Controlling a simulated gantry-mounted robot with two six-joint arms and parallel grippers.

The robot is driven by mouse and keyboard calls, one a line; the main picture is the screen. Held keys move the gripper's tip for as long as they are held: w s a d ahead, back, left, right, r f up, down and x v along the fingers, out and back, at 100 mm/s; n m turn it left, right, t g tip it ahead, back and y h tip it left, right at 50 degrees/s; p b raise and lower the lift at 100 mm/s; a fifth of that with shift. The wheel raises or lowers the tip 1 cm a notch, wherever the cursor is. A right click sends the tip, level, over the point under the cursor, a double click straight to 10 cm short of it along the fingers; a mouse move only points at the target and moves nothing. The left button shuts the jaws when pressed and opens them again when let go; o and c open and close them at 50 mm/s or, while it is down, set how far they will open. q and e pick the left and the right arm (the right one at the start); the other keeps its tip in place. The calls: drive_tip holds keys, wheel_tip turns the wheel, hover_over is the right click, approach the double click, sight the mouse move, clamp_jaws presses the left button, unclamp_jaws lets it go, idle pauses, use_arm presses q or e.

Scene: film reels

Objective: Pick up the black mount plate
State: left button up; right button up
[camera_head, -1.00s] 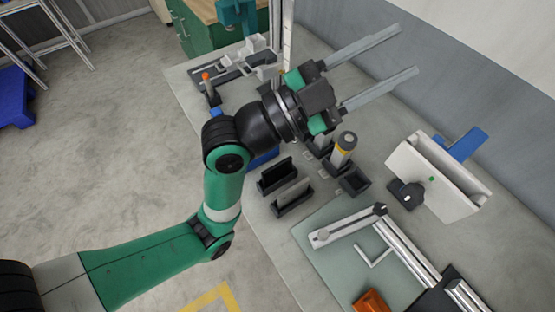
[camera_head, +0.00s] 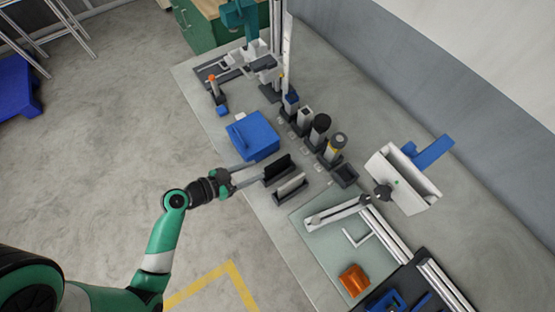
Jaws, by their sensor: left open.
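The black mount plate (camera_head: 278,166) seems to be the dark upright plate in the rear of two slotted holders on the table. A light grey plate (camera_head: 291,184) stands in the holder in front of it. My left gripper (camera_head: 261,173) is open, with its two long grey fingers pointing right toward the holders. Its fingertips are close to the left end of the black plate. I cannot tell whether they touch it or reach around it. Nothing shows between the fingers. My right gripper is not in view.
A blue box (camera_head: 253,136) lies just behind the left fingers. Several cylinders, among them a yellow-banded one (camera_head: 336,145), stand in a row behind the holders.

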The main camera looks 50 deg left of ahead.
sight(276, 162)
use_arm(q)
drive_tip(key=shift+r+x, duration=0.15)
drive_tip(key=shift+x, duration=2.35)
drive_tip(key=shift+r+x, duration=0.1)
drive_tip(key=shift+x, duration=2.35)
drive_tip(key=shift+d, duration=0.15)
clamp_jaws()
